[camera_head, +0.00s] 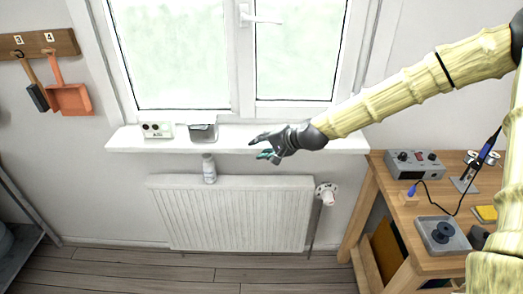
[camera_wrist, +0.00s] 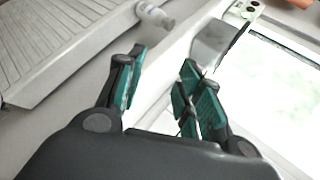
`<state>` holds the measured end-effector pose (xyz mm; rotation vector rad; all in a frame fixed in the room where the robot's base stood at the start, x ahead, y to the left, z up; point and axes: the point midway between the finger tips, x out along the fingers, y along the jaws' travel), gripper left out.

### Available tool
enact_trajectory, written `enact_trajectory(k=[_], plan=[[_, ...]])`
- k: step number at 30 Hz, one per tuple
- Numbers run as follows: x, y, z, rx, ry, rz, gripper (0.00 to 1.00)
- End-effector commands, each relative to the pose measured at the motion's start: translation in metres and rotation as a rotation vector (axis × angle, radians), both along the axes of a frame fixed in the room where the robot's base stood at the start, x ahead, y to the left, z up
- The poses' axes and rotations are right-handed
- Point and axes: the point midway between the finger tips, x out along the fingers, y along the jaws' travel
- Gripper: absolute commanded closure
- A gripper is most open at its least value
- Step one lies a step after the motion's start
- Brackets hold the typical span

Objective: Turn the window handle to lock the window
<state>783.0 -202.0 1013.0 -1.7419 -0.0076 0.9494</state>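The white window handle (camera_head: 262,19) sits on the frame between the two panes, near the top of the head view. Its lever points to the right, about horizontal. The window (camera_head: 296,62) looks closed, and part of it also shows at the right of the wrist view (camera_wrist: 268,90). My gripper (camera_head: 260,147) is well below the handle, over the front of the sill, pointing left. In the wrist view its teal-padded fingers (camera_wrist: 160,88) stand apart with nothing between them. The handle does not show in the wrist view.
On the white sill (camera_head: 232,142) stand a grey container (camera_head: 203,132) and a small white box (camera_head: 157,130). A white bottle (camera_head: 209,168) stands near the radiator (camera_head: 235,215) below. A wooden bench (camera_head: 395,200) with tools is at right. The space before the window is clear.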

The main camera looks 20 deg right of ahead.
Motion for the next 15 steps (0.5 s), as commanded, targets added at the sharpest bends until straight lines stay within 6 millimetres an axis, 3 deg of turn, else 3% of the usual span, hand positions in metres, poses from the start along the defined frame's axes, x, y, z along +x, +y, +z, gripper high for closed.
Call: enact_trajectory(k=[13,15], plan=[[-0.0032,0.0014,-0.0072,-0.01,0.006,0.005,0.64],[-0.0038,0.0018,-0.0085,-0.011,0.007,0.006,0.77]])
